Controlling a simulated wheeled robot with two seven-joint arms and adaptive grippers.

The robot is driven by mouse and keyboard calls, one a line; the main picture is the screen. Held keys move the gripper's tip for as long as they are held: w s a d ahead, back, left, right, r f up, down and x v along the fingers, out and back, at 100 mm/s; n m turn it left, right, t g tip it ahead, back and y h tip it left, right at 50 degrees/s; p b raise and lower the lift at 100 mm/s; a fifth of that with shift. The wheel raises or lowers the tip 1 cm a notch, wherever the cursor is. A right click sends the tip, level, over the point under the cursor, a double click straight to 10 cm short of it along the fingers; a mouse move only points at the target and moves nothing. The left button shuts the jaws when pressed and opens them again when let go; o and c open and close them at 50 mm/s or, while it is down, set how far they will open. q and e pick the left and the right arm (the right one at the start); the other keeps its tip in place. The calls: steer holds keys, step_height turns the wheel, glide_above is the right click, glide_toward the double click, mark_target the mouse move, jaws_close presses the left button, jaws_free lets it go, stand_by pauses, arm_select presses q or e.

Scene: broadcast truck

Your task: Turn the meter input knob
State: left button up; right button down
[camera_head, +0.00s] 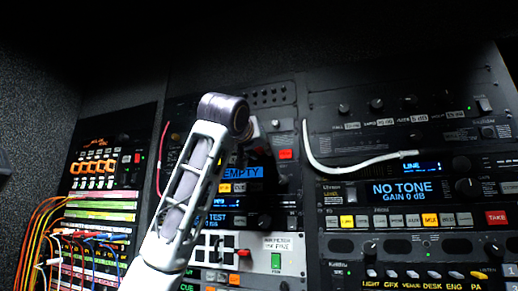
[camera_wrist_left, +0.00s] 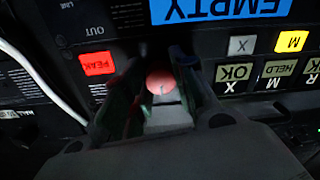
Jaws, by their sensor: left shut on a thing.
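A small round reddish knob (camera_wrist_left: 160,81), taken as the meter input knob, sits between the two dark fingers of my left gripper (camera_wrist_left: 161,70) in the left wrist view. The fingers are closed against its sides. Its label and pointer are not readable. In the head view my left arm rises from the bottom, its wrist bent toward the rack. The left gripper (camera_head: 251,130) there is mostly hidden behind the wrist, and so is the knob. My right gripper is not in view.
A blue "EMPTY" display (camera_head: 243,173) and a red button (camera_head: 285,154) are close to the gripper. Coloured patch cables (camera_head: 50,222) hang at left.

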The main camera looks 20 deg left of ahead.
arm_select(q)
steer(key=shift+m, duration=0.4)
steer(key=m, duration=0.8)
steer(key=shift+m, duration=0.3)
stand_by(0.5)
steer(key=o, duration=1)
steer(key=shift+o, duration=0.2)
steer(key=s, duration=1.2)
steer(key=shift+f, duration=0.15)
steer(key=shift+a, duration=0.15)
